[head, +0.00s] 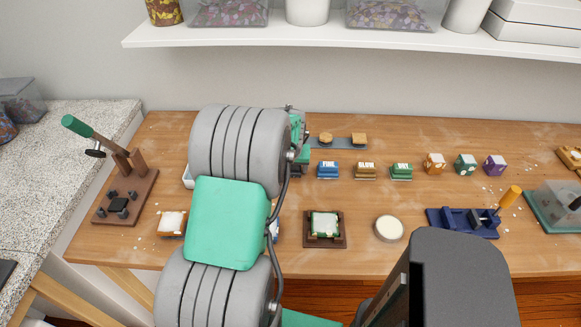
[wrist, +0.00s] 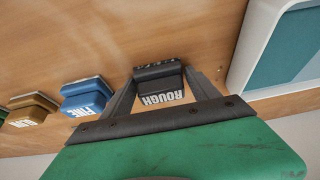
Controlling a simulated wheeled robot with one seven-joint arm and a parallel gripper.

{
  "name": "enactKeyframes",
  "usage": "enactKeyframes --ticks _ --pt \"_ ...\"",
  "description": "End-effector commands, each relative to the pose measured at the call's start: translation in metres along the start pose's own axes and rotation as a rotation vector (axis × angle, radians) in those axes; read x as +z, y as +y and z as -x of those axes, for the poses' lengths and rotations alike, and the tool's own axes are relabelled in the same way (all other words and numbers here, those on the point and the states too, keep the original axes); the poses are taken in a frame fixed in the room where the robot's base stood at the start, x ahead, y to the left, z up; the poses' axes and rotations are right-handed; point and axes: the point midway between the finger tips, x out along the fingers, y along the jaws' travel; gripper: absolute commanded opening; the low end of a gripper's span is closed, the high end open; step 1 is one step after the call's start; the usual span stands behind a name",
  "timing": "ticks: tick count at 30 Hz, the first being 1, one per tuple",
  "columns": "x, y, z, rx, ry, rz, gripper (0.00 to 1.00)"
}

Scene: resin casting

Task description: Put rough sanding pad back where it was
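The rough sanding pad (wrist: 158,84) is a dark block with the white word ROUGH on it, in the middle of the wrist view. My gripper (wrist: 161,76) has one finger on each side of it and is shut on it. I cannot tell whether the pad touches the table. A blue block marked FINE (wrist: 86,99) stands beside it in the wrist view, also in the head view (head: 327,170). A brown block (wrist: 31,110) stands farther along the row. In the head view my arm hides the rough pad and most of my gripper.
A white-rimmed tray with a teal inside (wrist: 240,72) is close on the right in the wrist view. In the head view, a green block (head: 401,172) continues the row. A shelf (head: 350,42) hangs above.

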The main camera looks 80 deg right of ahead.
Motion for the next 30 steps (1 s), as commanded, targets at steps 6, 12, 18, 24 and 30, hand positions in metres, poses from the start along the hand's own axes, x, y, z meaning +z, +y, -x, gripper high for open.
enactKeyframes --ticks 6,12,18,24,30 --pt "0.000 0.000 0.000 0.000 0.000 0.000 0.83" --pt "-0.001 0.000 0.003 0.000 0.000 0.000 0.83" --pt "-0.003 0.000 0.032 0.001 0.006 0.000 0.83" --pt "-0.003 0.001 0.085 0.002 0.006 -0.001 0.83" --pt "-0.001 0.000 0.117 0.001 0.001 -0.001 0.83"
